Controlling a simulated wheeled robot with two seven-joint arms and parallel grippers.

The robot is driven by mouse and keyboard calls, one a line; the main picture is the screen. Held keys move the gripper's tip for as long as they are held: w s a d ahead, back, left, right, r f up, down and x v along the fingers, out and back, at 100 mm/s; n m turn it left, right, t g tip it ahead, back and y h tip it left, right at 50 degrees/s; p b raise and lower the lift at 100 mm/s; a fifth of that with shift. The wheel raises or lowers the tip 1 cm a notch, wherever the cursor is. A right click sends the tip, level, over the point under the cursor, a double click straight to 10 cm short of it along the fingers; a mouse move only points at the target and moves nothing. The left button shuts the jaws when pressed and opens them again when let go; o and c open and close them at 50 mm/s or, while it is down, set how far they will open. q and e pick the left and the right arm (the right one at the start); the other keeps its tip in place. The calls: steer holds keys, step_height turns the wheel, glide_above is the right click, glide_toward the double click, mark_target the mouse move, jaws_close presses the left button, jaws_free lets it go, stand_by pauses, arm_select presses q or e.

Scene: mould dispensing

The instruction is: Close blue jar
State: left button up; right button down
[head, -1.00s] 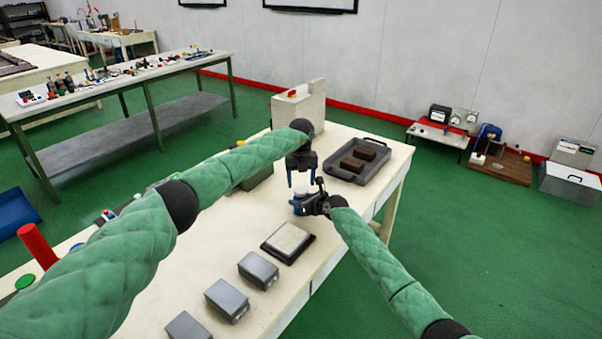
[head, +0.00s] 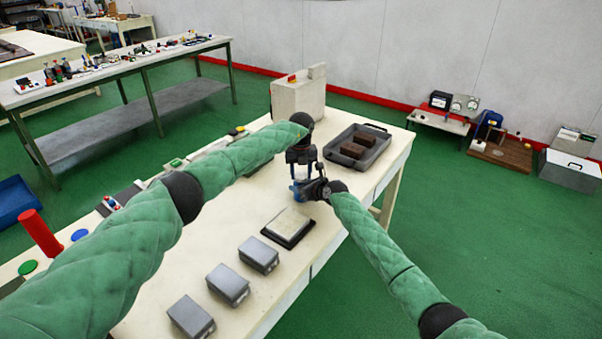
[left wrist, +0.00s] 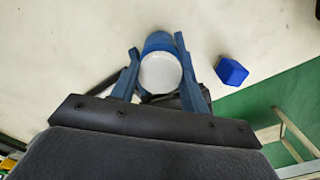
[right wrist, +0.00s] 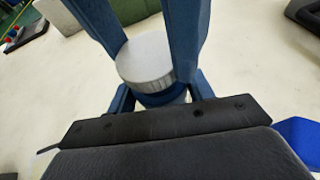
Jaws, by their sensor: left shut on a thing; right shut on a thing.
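The blue jar (right wrist: 165,98) is low between my right gripper's fingers, mostly hidden by the lid; its blue also shows in the left wrist view (left wrist: 159,40). A white lid with a ridged side (right wrist: 145,62) sits at the jar's top; its round white face shows in the left wrist view (left wrist: 161,73). My left gripper (left wrist: 159,62) is shut on the lid from above. My right gripper (right wrist: 160,95) is shut on the jar from the side. In the head view the two grippers meet over the table, and the jar is mostly hidden. I cannot tell whether the lid is fully seated.
A blue block (left wrist: 231,70) lies on the white table near the jar. A grey tray (head: 370,152) with brown blocks is behind. A dark-framed plate (head: 288,226) and several grey boxes (head: 228,285) stand in front. A beige box (head: 298,100) stands at the far left corner.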

arm_select(q)
steer(key=m, duration=0.3)
steer(key=o, duration=1.1)
steer(key=shift+r, duration=0.1)
steer(key=shift+r, duration=2.15)
steer(key=shift+c, duration=0.5)
